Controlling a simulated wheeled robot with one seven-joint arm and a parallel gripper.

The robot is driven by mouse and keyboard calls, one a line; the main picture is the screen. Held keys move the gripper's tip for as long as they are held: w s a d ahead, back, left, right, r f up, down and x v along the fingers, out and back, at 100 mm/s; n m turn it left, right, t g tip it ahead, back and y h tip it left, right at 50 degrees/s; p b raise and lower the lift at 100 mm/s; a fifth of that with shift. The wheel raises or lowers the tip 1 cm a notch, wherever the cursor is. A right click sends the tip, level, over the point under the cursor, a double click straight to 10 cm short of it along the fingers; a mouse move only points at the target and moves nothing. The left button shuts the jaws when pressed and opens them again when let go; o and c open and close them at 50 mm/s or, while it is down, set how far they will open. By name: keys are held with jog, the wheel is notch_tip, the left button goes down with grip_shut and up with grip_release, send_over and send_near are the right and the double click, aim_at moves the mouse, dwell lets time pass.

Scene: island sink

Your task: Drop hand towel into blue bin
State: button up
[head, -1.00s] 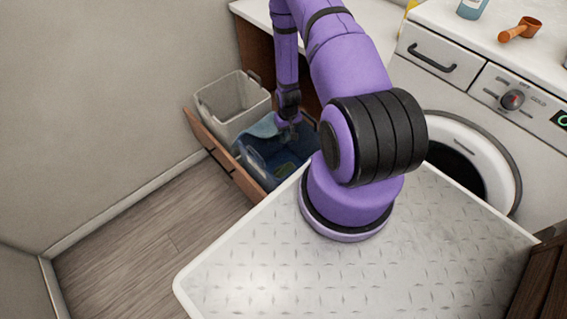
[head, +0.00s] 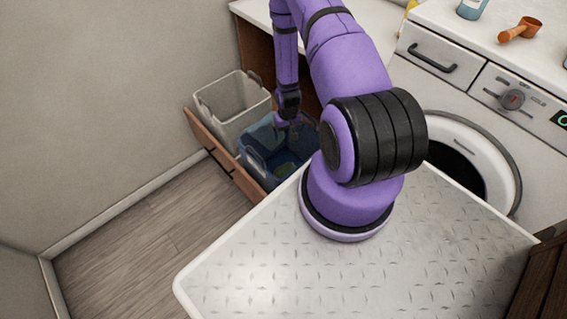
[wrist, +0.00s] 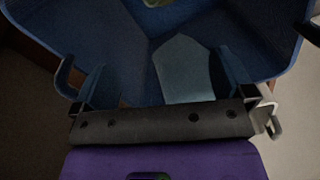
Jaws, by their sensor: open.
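The blue bin (head: 257,165) sits in the pulled-out drawer, beside a grey bin. My gripper (head: 290,124) is open and hangs at the blue bin's opening, pointing down. In the wrist view the blue bin (wrist: 62,38) fills the area beyond my gripper (wrist: 168,88). A flat light-blue piece, which looks like the hand towel (wrist: 184,70), shows inside the bin between the open fingers. Its lower edge is hidden by the gripper body. I cannot tell whether it touches the fingers. In the head view I cannot make out the towel.
The grey bin (head: 232,103) stands behind the blue one. The wooden drawer front (head: 222,158) runs along their left side. A small yellow-green thing (head: 285,168) lies in the blue bin. A washing machine (head: 470,150) stands at the right. The floor at left is clear.

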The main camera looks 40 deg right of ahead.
jog(key=shift+r, duration=2.75)
notch_tip(320, 180, up, 11)
